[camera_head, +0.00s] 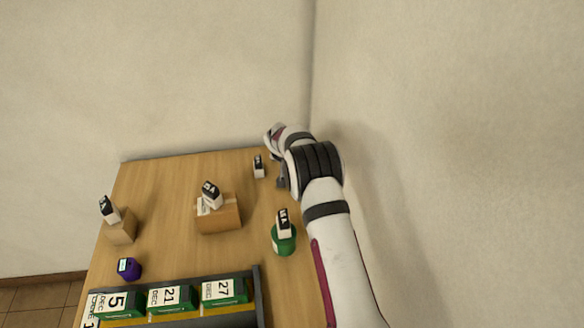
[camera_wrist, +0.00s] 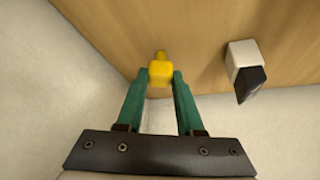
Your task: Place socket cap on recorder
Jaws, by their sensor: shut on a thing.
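My gripper (camera_wrist: 160,78) is at the back right corner of the table, its green fingers shut on a small yellow piece with a narrow nub, which I take for the socket cap (camera_wrist: 160,70). In the head view my own arm hides the cap and most of the gripper. I cannot tell whether the cap touches the table. A small purple device with a pale display (camera_head: 129,268), possibly the recorder, stands at the front left of the table, far from my gripper.
A white-and-black block (camera_wrist: 244,68) stands beside my gripper; it also shows in the head view (camera_head: 259,167). Labelled blocks sit on a wooden box (camera_head: 218,217), a smaller box (camera_head: 122,231) and a green round base (camera_head: 284,241). A dark rack (camera_head: 260,299) holds dated green blocks. Walls are close behind and right.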

